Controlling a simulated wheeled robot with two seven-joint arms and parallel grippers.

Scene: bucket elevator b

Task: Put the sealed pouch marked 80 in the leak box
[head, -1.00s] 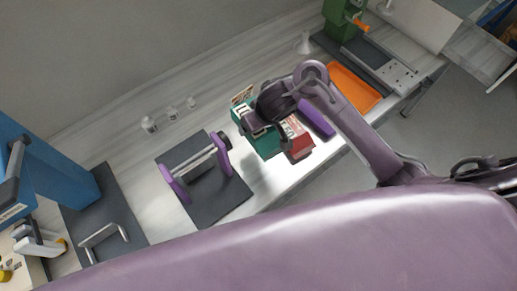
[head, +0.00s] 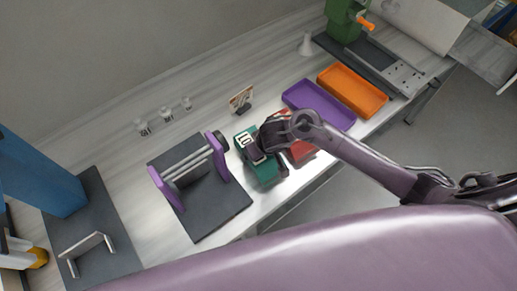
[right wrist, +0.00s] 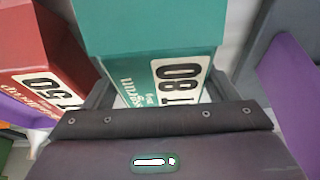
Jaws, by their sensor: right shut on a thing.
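The teal pouch marked 80 (right wrist: 150,30) is a stiff, block-like pack with a white label. My right gripper (head: 270,150) is shut on it, with a dark finger on each side in the right wrist view. The pouch also shows in the head view (head: 262,172), partly hidden by the gripper. I cannot tell whether it touches the bench. A red pack marked 50 (right wrist: 35,45) is beside it; it shows partly behind my right arm in the head view (head: 301,151). No box is plainly marked as the leak box. My left gripper is not in view.
A stand with purple ends and metal rails (head: 190,205) is left of the pouch. A purple tray (head: 322,105) and an orange tray (head: 352,90) are to the right. A small card (head: 241,98) and several small clear vessels (head: 166,113) stand behind. The bench front edge is close.

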